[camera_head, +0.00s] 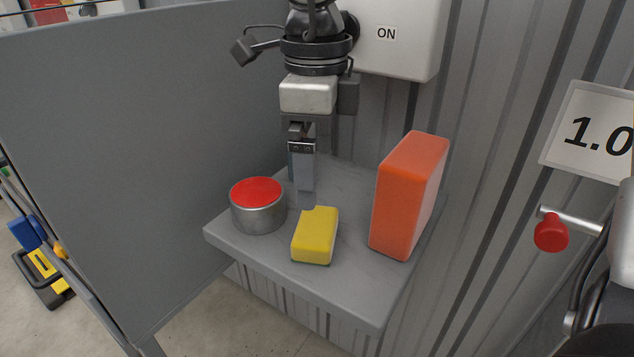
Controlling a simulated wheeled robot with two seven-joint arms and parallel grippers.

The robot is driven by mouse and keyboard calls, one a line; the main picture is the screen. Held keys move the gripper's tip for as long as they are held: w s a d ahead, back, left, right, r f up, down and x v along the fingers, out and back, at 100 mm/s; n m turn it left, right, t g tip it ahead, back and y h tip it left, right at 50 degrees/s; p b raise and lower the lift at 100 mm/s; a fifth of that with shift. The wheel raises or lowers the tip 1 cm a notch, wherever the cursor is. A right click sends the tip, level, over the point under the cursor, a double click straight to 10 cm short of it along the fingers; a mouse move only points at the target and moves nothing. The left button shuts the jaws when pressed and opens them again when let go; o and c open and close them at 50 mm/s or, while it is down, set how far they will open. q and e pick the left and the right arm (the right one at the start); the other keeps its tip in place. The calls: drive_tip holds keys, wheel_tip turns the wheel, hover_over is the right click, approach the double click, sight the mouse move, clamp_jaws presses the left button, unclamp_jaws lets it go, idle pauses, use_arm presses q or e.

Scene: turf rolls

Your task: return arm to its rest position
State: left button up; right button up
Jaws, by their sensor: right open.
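My right gripper (303,190) hangs pointing down from the top centre over the grey shelf (340,284). Its fingers are open, seen nearly edge-on, and hold nothing that I can see. The nearer fingertip is just behind the top edge of a yellow block (315,236); I cannot tell if they touch. My left gripper is not in view.
A grey can with a red top (258,205) stands left of the yellow block. A tall orange box (407,197) stands right. A grey panel (150,140) bounds the left, a corrugated wall (500,130) the right. A red knob (550,232) sticks out at right.

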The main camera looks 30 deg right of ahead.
drive_tip(key=shift+r, duration=1.05)
